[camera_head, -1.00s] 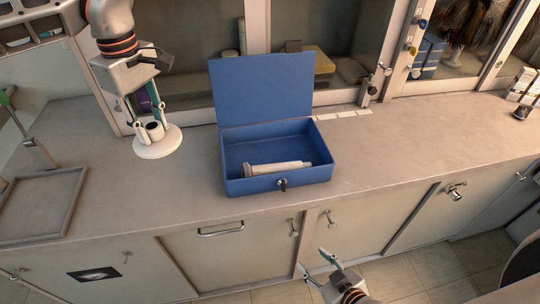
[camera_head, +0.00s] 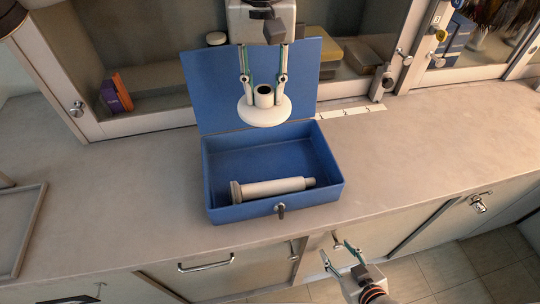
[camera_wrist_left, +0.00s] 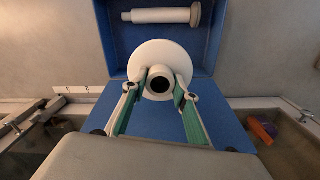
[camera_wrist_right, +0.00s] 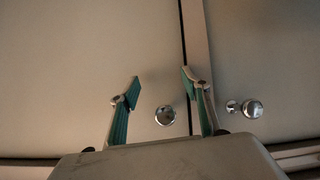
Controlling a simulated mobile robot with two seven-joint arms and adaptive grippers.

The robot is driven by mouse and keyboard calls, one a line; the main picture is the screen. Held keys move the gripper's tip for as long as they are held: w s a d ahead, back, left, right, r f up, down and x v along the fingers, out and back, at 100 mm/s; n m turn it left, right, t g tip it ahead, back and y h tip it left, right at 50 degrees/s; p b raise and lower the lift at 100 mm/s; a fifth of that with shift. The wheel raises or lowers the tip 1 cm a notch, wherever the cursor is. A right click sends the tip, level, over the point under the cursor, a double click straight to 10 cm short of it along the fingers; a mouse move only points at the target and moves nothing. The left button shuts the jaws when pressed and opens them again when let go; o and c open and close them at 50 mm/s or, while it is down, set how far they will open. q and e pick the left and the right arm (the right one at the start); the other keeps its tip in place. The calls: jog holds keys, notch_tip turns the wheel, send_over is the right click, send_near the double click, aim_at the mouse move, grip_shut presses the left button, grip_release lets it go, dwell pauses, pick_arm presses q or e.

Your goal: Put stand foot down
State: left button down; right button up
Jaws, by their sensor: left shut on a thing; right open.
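The stand foot (camera_head: 265,113) is a white round disc with a short upright socket and a dark hole. My left gripper (camera_head: 264,90) is shut on its socket, and holds it roughly level above the back part of the open blue box (camera_head: 333,178), in front of the raised lid. In the left wrist view the stand foot (camera_wrist_left: 160,53) sits between the fingertips (camera_wrist_left: 161,84). A white stand tube (camera_head: 275,187) with a wider end lies in the box near its front wall. My right gripper (camera_head: 336,259) is open and empty in front of the counter; its fingers (camera_wrist_right: 160,83) face cabinet doors.
The grey counter (camera_head: 410,145) is clear to the right of the box and mostly clear to its left. A grey tray (camera_head: 38,225) lies at the far left. Glass-fronted cabinets (camera_head: 150,85) stand behind, with a purple and orange box (camera_head: 116,93) inside.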

pick_arm(q)
notch_tip(320, 180, down, 18)
jog(key=shift+b, duration=0.4)
jog(key=shift+f, duration=0.1)
jog(key=c, duration=1.6)
grip_release()
notch_tip(320, 180, up, 12)
jog(key=shift+r, duration=0.1)
